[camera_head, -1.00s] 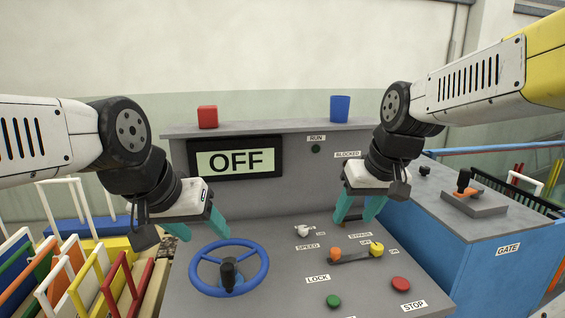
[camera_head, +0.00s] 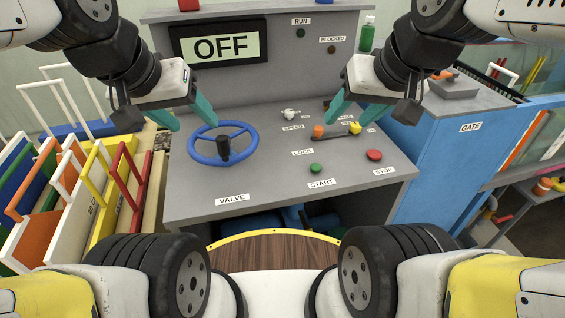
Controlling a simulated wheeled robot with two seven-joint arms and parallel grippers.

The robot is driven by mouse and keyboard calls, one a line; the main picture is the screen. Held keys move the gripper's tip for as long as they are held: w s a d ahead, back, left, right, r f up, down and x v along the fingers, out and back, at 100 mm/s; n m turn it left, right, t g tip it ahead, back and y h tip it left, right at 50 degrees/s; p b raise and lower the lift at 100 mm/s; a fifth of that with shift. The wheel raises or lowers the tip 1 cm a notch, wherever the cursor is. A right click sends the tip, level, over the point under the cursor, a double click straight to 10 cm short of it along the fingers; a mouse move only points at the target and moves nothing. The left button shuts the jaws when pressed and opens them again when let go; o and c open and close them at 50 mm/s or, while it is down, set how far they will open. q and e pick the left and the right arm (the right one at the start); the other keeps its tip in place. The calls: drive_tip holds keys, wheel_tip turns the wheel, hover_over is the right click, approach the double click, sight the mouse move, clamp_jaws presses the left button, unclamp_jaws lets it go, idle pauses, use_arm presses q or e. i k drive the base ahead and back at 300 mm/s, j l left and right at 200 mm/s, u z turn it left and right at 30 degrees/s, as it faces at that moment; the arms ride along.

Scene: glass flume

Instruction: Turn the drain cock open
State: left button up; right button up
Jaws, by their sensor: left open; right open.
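I cannot make out a part labelled as the drain cock. Small orange and red fittings (camera_head: 545,186) show on the low grey surface at the far right, too small to identify. My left gripper (camera_head: 187,115) is open and empty, above and behind the blue valve wheel (camera_head: 247,139) on the console. My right gripper (camera_head: 358,110) is open and empty above the console's right part, near the orange and yellow lever (camera_head: 337,131).
The grey console (camera_head: 200,187) carries an OFF display (camera_head: 221,47), a green START button (camera_head: 315,168) and a red STOP button (camera_head: 374,155). A blue GATE cabinet (camera_head: 436,165) stands right. Coloured panels (camera_head: 88,205) with handles stand left. A green bottle (camera_head: 367,38) is behind.

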sight(496, 220)
drive_tip(key=k+z, duration=0.1)
drive_tip(key=k, duration=0.75)
drive_tip(key=z, duration=1.5)
drive_tip(key=i+l+u, duration=0.35)
drive_tip(key=i+l, duration=0.55)
drive_tip(key=i, duration=0.4)
drive_tip(key=i+l+u, duration=0.4)
drive_tip(key=i+l, duration=0.8)
